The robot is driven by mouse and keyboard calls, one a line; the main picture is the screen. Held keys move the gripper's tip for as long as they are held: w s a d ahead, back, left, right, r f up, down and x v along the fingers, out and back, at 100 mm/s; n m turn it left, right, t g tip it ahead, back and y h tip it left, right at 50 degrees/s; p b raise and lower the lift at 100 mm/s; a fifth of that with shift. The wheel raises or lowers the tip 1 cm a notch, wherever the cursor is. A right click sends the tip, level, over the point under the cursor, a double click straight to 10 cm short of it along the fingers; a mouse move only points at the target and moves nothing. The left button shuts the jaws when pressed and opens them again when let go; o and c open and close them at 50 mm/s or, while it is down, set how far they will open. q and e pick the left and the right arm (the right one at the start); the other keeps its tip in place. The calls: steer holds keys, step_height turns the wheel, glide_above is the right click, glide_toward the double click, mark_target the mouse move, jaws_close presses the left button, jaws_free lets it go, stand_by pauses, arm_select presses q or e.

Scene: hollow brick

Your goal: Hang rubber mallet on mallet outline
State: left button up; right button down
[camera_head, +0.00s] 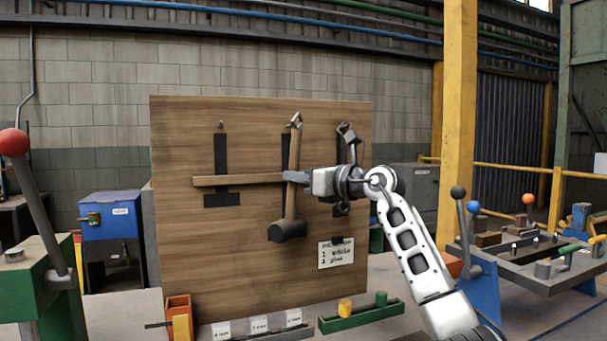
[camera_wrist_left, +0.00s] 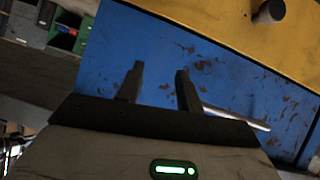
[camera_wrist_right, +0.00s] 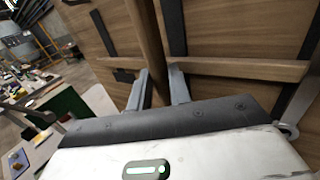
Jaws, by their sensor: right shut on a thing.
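The rubber mallet (camera_head: 287,231) is upright in front of the wooden board, its dark head down and its wooden handle up. My right gripper (camera_head: 292,177) is shut on the handle, which also runs between its fingers (camera_wrist_right: 161,85) in the right wrist view. The handle's top is close to a metal fitting (camera_head: 296,119); I cannot tell whether they touch. A dark mallet-shaped outline (camera_head: 221,150) shows at the left of the board, under a small peg. Another dark outline (camera_head: 286,150) is partly hidden behind the mallet. My left gripper (camera_wrist_left: 158,85) is open and empty.
A wooden bar (camera_head: 235,181) runs across the board (camera_head: 185,260). A dark metal tool (camera_head: 347,136) hangs at the right, partly behind my right arm. A note (camera_head: 336,254) is below it. A green tray (camera_head: 360,317) and an orange bin (camera_head: 179,312) stand below the board.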

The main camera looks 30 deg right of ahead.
steer(key=shift+w+d+r+p, duration=0.1)
steer(key=shift+w+d+p, duration=0.1)
steer(key=shift+w, duration=0.3)
steer(key=shift+w+d+p, duration=0.1)
steer(key=shift+w+d, duration=0.05)
steer(key=shift+w, duration=0.35)
arm_select(q)
steer(key=shift+s+a+r+p, duration=0.15)
steer(key=shift+s+r+p, duration=0.05)
steer(key=shift+r+p, duration=0.1)
arm_select(e)
steer(key=shift+d, duration=0.15)
arm_select(q)
steer(key=shift+r, duration=0.25)
arm_select(e)
steer(key=shift+w, duration=0.1)
